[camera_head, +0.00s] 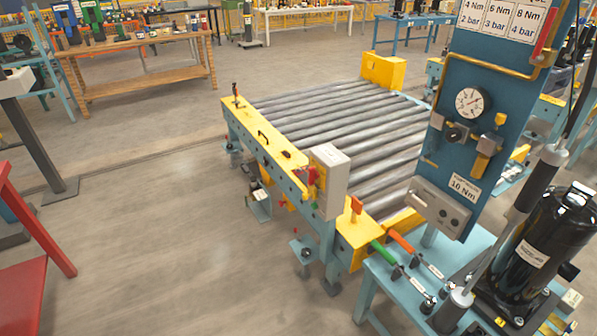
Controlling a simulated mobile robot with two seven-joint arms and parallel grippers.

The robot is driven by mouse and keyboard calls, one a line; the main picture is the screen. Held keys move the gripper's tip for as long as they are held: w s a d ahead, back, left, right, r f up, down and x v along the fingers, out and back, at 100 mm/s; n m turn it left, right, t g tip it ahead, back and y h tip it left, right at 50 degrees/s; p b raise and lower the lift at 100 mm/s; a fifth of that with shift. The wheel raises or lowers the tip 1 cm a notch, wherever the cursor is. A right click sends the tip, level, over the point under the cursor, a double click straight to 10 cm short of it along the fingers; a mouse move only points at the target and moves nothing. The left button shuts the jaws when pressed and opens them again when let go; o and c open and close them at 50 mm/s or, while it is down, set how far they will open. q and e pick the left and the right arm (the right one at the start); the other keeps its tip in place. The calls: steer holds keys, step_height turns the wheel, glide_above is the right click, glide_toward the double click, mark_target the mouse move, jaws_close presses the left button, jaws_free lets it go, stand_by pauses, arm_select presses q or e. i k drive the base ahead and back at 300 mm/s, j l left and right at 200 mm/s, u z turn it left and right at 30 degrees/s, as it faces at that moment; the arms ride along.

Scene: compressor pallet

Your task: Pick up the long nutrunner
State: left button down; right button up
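A long slim tool with a black grip and a thin grey shaft (497,247) stands tilted at the right, in front of the blue panel. It looks like the long nutrunner, but I cannot read a name on it. Its lower end meets a grey conical piece (453,311) on the light blue bench, and a dark hose or cable runs up from its top. Neither of my grippers is in view.
A black cylindrical compressor (543,252) stands close on the right of the tool. Green-handled (384,253) and orange-handled (402,243) tools lie on the bench (380,290). The blue gauge panel (463,140) rises behind.

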mark_target(553, 155)
steer(key=z, duration=1.45)
